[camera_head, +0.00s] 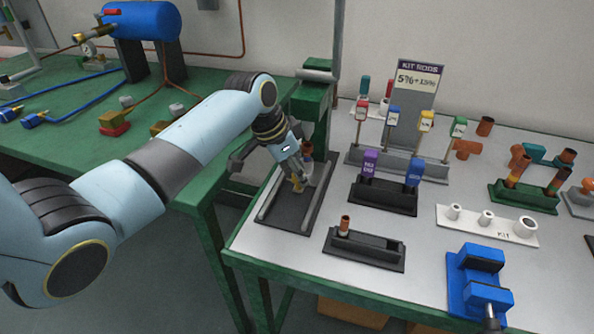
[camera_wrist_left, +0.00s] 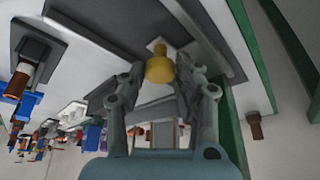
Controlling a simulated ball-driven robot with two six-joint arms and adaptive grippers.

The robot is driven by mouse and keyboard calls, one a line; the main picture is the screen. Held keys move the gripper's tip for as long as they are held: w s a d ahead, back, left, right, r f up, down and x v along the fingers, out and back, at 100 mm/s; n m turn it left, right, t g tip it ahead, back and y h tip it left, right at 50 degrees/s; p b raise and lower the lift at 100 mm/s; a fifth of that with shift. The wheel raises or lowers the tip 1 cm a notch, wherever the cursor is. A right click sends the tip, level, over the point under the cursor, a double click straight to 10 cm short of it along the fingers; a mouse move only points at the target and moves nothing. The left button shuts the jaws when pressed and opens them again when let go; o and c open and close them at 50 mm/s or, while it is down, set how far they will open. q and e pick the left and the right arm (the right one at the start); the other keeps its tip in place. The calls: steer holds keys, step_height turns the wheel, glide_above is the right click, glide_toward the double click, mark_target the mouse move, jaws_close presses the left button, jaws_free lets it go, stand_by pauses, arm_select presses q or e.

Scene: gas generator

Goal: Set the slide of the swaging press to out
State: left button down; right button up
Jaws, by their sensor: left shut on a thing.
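The swaging press (camera_head: 312,100) is a green upright machine at the table's left back corner. Its dark base plate with pale rails (camera_head: 274,207) runs towards the front. A yellow knob (camera_head: 298,184) of the slide is over the rails, near the press; the slide itself is mostly hidden by my gripper. In the left wrist view the yellow knob (camera_wrist_left: 160,68) is between the fingers. My left gripper (camera_head: 297,176) points down and is shut on the knob. A copper-coloured piece (camera_head: 307,147) is just behind the gripper, at the press. My right gripper is not in view.
Right of the rails stand a dark tray (camera_head: 377,255) with a copper tube and a dark holder (camera_head: 385,203) with purple and blue tags. A blue vise (camera_head: 478,283) sits at the front right. A green table (camera_head: 70,150) with a blue tank (camera_head: 143,20) is at left.

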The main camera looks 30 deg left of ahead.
arm_select(q)
steer(key=s+p, duration=0.2)
steer(key=s+d+p, duration=0.1)
steer(key=s+p, duration=0.2)
steer(key=s+d+p, duration=0.1)
steer(key=s+p, duration=0.1)
steer(key=s, duration=0.1)
steer(key=shift+s+r, duration=0.1)
steer(key=shift+r, duration=0.15)
steer(key=shift+s+d+p, duration=0.1)
steer(key=shift+s+p, duration=0.25)
steer(key=shift+p, duration=0.05)
steer(key=shift+s+f, duration=0.2)
steer(key=c, duration=1)
jaws_free()
steer(key=shift+r, duration=0.1)
